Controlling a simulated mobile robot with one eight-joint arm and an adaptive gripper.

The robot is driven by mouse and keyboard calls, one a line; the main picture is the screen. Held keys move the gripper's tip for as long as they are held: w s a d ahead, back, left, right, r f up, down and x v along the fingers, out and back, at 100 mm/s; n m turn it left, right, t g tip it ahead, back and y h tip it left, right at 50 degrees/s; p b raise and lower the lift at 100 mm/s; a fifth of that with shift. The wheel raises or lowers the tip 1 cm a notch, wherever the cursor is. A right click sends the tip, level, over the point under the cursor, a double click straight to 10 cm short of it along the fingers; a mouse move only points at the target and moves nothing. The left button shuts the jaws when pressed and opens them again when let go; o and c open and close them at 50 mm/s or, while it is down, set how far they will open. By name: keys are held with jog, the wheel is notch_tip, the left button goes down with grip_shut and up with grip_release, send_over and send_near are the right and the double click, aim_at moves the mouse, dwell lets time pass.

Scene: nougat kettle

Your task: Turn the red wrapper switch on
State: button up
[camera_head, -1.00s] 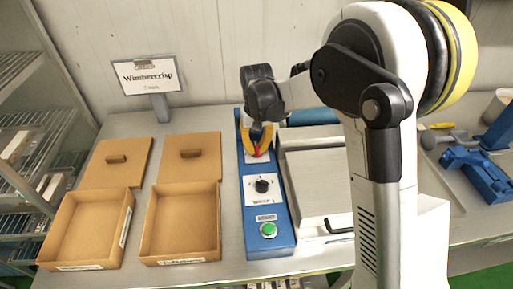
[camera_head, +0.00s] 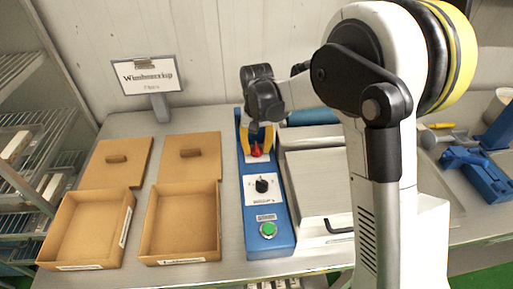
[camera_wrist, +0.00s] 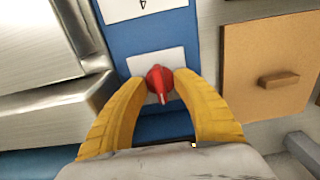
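The red wrapper switch (camera_head: 256,150) is a knob on a white plate at the far end of the blue control panel (camera_head: 275,241). In the wrist view the red knob (camera_wrist: 159,78) shows a pale mark at its end nearest my gripper's palm. My gripper (camera_head: 257,146) is over the far end of the panel.
A black knob (camera_head: 262,186) and a green button (camera_head: 268,229) sit nearer on the same panel. Two open cardboard boxes (camera_head: 218,215) (camera_head: 128,220) and their lids are to the left. A metal machine (camera_head: 318,190) stands close on the right.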

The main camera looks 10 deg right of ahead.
aim_at(257, 146)
notch_tip(257, 146, up, 12)
dwell(0.6)
jog(key=s+d+r+t+b, duration=0.1)
jog(key=s+d+r+t, duration=0.15)
jog(key=s, duration=0.25)
jog(key=s+d+r+t, duration=0.1)
jog(key=s+d+r, duration=0.1)
jog(key=s+d, duration=0.25)
jog(key=s+d+f+t, duration=0.2)
jog(key=s, duration=0.5)
jog(key=s+d+f+t+b, duration=0.1)
jog(key=s+d+f, duration=0.1)
jog(key=s, duration=0.5)
jog(key=shift+d+f+t, duration=0.25)
jog(key=shift+d+t, duration=0.1)
jog(key=shift+d, duration=0.2)
